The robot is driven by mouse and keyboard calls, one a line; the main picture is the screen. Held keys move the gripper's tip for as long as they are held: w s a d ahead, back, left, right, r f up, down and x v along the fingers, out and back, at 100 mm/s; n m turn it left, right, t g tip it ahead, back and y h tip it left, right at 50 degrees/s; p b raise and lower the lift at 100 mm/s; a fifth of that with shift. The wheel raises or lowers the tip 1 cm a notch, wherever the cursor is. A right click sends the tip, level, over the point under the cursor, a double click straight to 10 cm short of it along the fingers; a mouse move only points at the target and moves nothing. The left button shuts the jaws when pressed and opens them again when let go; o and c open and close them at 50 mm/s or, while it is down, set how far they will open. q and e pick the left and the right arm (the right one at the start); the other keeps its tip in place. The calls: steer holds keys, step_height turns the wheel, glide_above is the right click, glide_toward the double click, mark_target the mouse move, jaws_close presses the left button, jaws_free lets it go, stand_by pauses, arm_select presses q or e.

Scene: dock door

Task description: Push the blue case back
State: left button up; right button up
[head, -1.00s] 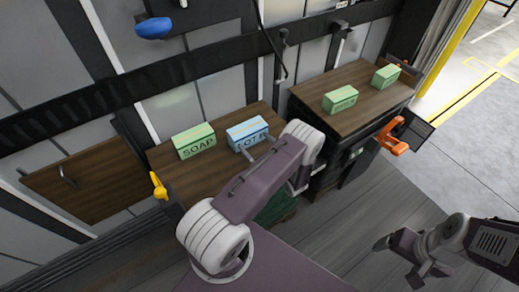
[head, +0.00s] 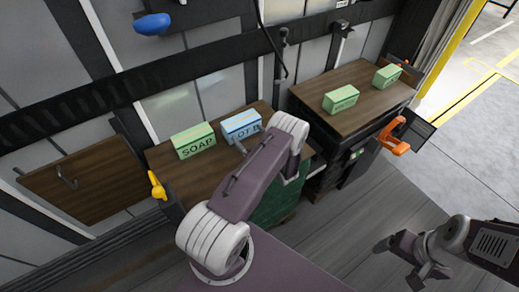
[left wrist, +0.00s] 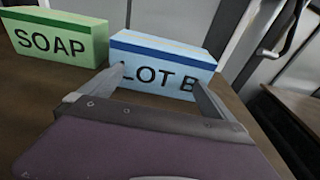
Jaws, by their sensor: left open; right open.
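The blue case (head: 241,126), marked "LOT B", lies on the left wooden table top (head: 185,181), just right of a green case (head: 194,140) marked "SOAP". In the left wrist view the blue case (left wrist: 163,65) stands right in front of my left gripper (left wrist: 158,76). The two fingers are apart, their tips at its lettered front face; whether they touch it I cannot tell. In the head view my left arm covers part of the table in front of the case. My right gripper (head: 396,250) hangs empty over the floor at the lower right.
A second wooden table (head: 358,97) to the right holds two green cases (head: 341,99), (head: 387,76). A dark rail and wall panels stand behind the tables. A yellow handle (head: 157,185) and an orange handle (head: 394,144) stick out at the sides.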

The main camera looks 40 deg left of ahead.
mark_target(246, 131)
arm_select(q)
steer(key=shift+r+b+x, duration=0.15)
steer(key=shift+b+x, duration=0.15)
steer(key=shift+x, duration=0.6)
steer(key=shift+r+b+x, duration=0.15)
steer(key=shift+b+x, duration=0.15)
steer(key=shift+x, duration=0.6)
steer(key=shift+s+d, duration=0.1)
steer(key=shift+d, duration=0.3)
steer(key=shift+f+p+v, duration=0.15)
steer(key=shift+p+v, duration=0.1)
steer(key=shift+v, duration=0.75)
steer(key=shift+f+p+v, duration=0.15)
steer(key=shift+p+v, duration=0.15)
steer(key=shift+v, duration=0.7)
steer(key=shift+f+p+v, duration=0.2)
steer(key=shift+p+v, duration=0.05)
steer(key=shift+v, duration=0.75)
steer(key=shift+s, duration=0.1)
